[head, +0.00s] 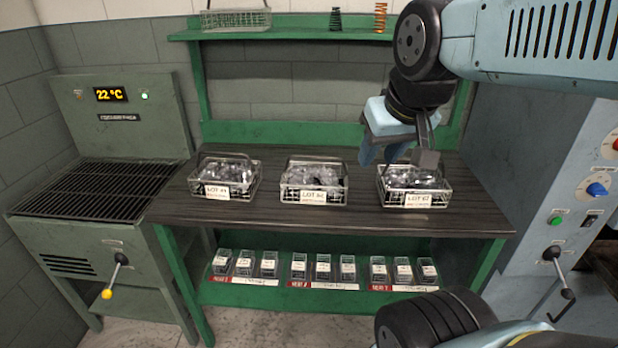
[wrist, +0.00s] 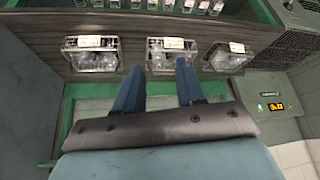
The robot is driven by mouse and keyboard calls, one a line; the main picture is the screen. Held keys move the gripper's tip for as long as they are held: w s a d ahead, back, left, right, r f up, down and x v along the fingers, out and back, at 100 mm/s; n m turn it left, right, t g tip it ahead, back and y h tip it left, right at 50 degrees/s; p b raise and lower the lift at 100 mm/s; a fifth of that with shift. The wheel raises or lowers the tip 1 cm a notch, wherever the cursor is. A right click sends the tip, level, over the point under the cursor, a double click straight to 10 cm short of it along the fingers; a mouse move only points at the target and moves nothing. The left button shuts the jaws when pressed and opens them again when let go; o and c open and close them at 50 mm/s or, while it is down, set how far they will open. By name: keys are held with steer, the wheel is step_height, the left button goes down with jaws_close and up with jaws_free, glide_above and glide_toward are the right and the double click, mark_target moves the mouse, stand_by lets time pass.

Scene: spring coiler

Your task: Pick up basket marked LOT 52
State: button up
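Three wire baskets with white LOT labels stand in a row on the dark bench. The middle basket (head: 313,197) seems to read LOT 52, though its last digit is blurred; it also shows in the wrist view (wrist: 172,44). The left basket (head: 224,191) and right basket (head: 411,201) carry other, small labels. All three hold clear or silvery pieces. My gripper (head: 382,154) is above the back of the bench, between the middle and right baskets in the head view. Its blue fingers are apart and empty in the wrist view (wrist: 159,66), pointing towards the middle basket without visible contact.
A green shelf (head: 290,35) behind holds another basket (head: 236,18) and two springs. Labelled bins (head: 323,268) line the lower shelf. An oven with a grill (head: 95,190) stands left, a control cabinet (head: 560,200) right. Bare bench (head: 330,220) shows in front of the baskets.

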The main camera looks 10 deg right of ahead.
steer(key=w+d+n+t+h, duration=0.1)
steer(key=w+d+n+t, duration=0.3)
steer(key=w, duration=0.6)
steer(key=w+d+n+t+h, duration=0.1)
steer(key=w+d+n, duration=0.1)
steer(key=w+d, duration=0.65)
steer(key=n+g+y, duration=0.1)
steer(key=n+y, duration=0.8)
steer(key=n, duration=0.2)
glide_toward(317, 157)
steer(key=x, duration=1)
steer(key=shift+w+a+f, duration=0.15)
steer(key=shift+w+f, duration=0.05)
steer(key=shift+w, duration=0.15)
steer(key=shift+n, duration=0.3)
steer(key=shift+c, duration=0.2)
jaws_close()
